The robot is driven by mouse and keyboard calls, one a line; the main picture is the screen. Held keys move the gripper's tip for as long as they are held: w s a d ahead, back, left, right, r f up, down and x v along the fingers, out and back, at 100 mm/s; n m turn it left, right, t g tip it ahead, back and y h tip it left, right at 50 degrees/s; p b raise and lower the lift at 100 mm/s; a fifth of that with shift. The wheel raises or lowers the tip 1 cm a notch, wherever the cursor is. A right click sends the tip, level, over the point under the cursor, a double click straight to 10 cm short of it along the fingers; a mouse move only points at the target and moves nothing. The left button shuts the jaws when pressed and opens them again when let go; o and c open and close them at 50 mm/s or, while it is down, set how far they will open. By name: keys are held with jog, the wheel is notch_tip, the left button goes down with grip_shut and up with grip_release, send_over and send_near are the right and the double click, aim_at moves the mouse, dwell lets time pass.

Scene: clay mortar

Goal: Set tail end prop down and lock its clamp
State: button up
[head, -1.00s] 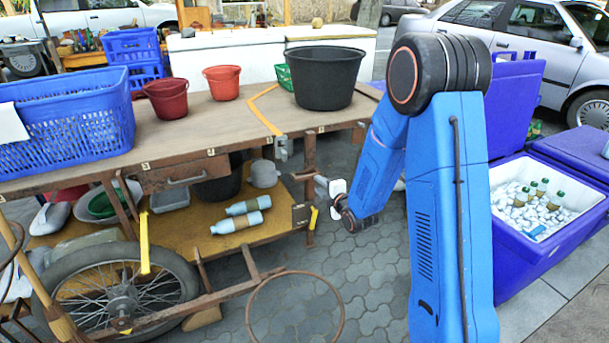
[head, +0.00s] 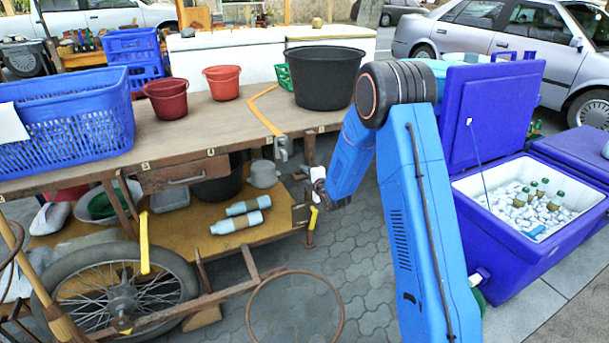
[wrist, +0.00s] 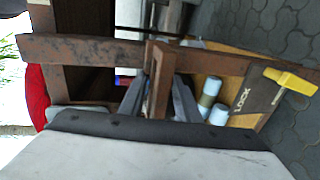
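The tail end prop shows in the wrist view as a rusty brown bar (wrist: 90,50) across the picture, with a short brown upright piece (wrist: 159,82) joined to it. My gripper (wrist: 160,95) has one dark finger on each side of that piece. The fingers look open, and I cannot make out whether they touch it. In the head view my gripper (head: 312,180) is at the right end of the cart, below the tabletop. The clamp's yellow lever (wrist: 291,80) sits beside a dark plate marked LOCK (wrist: 250,97). The lever also shows in the head view (head: 313,217).
The wooden cart top (head: 210,125) carries a black tub (head: 325,78), two red buckets and a blue basket. Two bottles (head: 240,223) lie on the lower shelf. An open blue cooler (head: 500,240) stands right of my arm.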

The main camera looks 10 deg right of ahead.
jog(key=shift+w, duration=0.1)
grip_shut()
notch_tip(320, 180, down, 11)
jog(key=shift+r, duration=0.2)
dwell(0.3)
grip_release()
jog(key=v, duration=1.7)
jog(key=shift+s, duration=0.2)
jog(key=shift+d+r, duration=0.1)
jog(key=shift+d, duration=0.05)
